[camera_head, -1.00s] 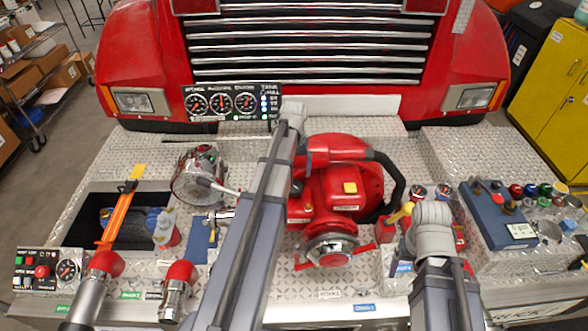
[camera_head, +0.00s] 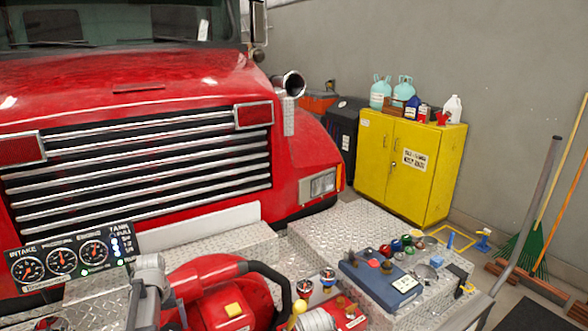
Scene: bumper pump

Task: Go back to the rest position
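Neither of my grippers shows in the head view. Only grey arm links of mine rise from the bottom edge, one at the lower left in front of the pump and one at the bottom middle. The red pump (camera_head: 205,280) with a yellow cap and a black hose sits at the lower left, cut off by the bottom edge. A gauge panel (camera_head: 72,262) with several dials stands to its left, against the red truck (camera_head: 120,90).
A blue case (camera_head: 372,284) and several small coloured caps rest on the diamond-plate bumper (camera_head: 335,240) to the right. A yellow cabinet (camera_head: 405,165) stands behind, with jugs on top. Brooms (camera_head: 540,245) lean on the grey wall at the right.

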